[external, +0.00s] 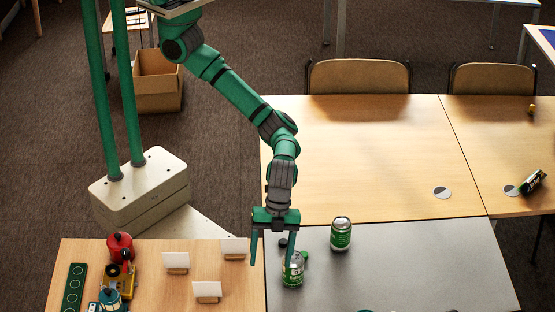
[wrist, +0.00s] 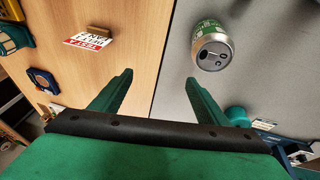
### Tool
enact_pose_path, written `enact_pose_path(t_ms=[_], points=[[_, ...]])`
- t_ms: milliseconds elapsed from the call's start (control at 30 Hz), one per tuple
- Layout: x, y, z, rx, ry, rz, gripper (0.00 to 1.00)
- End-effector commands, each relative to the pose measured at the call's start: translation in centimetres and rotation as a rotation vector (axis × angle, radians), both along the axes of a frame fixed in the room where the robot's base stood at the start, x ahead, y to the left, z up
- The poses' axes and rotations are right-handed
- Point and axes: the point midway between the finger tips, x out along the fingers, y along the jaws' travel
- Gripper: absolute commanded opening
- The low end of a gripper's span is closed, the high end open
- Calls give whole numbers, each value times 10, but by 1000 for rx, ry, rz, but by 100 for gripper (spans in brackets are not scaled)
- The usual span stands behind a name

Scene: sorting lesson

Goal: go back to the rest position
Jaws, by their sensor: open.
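My gripper (external: 271,266) hangs at the end of my bent arm, fingers pointing down, above the seam between the wooden and grey table tops. It is open, with nothing between its fingers. In the wrist view the gripper (wrist: 160,77) shows its two green fingers spread apart. A green and silver can (external: 294,272) stands upright on the grey top, partly behind the right finger in the external view. In the wrist view a can (wrist: 212,45) stands just beyond the right fingertip, apart from it.
Another green can (external: 341,234) stands further right on the grey top. White cards (external: 207,290) in wooden holders, a red pot (external: 119,245) and a blue lantern (external: 110,299) stand on the left wooden top. A tilted dark green carton (external: 533,182) lies far right. The back wooden table (external: 350,150) is mostly clear.

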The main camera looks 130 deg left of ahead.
Motion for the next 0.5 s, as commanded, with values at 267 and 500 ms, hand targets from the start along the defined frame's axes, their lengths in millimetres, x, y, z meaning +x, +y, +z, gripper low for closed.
enact_pose_path(t_ms=[267, 500], points=[[-42, -88, -28, -299, -103, -26, 68], [-74, -134, -33, -530, -204, 32, 68]])
